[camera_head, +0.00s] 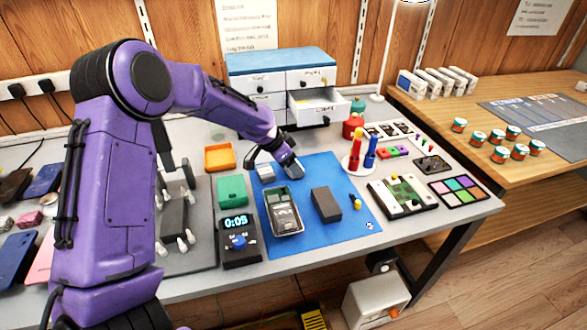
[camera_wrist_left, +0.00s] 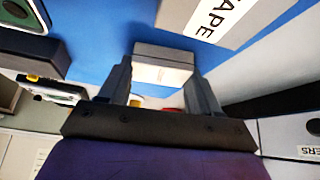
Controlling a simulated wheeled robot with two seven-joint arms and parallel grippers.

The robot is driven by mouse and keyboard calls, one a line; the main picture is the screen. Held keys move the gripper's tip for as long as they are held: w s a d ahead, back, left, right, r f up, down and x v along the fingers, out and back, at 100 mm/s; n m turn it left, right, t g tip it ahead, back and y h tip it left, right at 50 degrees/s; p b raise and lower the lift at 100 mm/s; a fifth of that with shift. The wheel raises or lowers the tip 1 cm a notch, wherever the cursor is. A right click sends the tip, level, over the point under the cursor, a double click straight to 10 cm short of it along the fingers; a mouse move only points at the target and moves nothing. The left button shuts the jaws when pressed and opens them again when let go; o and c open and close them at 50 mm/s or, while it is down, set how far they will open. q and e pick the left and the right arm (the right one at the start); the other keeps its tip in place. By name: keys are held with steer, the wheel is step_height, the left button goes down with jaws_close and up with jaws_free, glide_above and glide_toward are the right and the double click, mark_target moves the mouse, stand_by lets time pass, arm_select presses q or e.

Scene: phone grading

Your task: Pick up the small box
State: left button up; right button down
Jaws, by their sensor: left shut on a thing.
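The small box (camera_head: 265,172) is pale grey and white, at the back left of the blue mat (camera_head: 335,232). My left gripper (camera_head: 272,162) reaches down to it from behind. In the left wrist view the small box (camera_wrist_left: 164,66) sits between the two fingers of my left gripper (camera_wrist_left: 160,82), which is shut on it. I cannot tell whether the box touches the mat. My right gripper is not in view.
A drawer cabinet (camera_head: 262,84) with an open drawer stands behind.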

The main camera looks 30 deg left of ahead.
arm_select(q)
steer(key=shift+r, duration=0.1)
steer(key=shift+r, duration=0.25)
step_height(320, 180, up, 3)
steer(key=shift+f, duration=0.1)
steer(key=s+d+r+p, duration=0.2)
steer(key=s+r+p, duration=0.2)
steer(key=s+p, duration=0.1)
steer(key=s+d+r+p, duration=0.3)
steer(key=s+r+p, duration=0.2)
steer(key=s, duration=0.2)
steer(key=shift+s+d+r, duration=0.25)
steer(key=shift+s+d, duration=0.05)
steer(key=shift+s, duration=0.1)
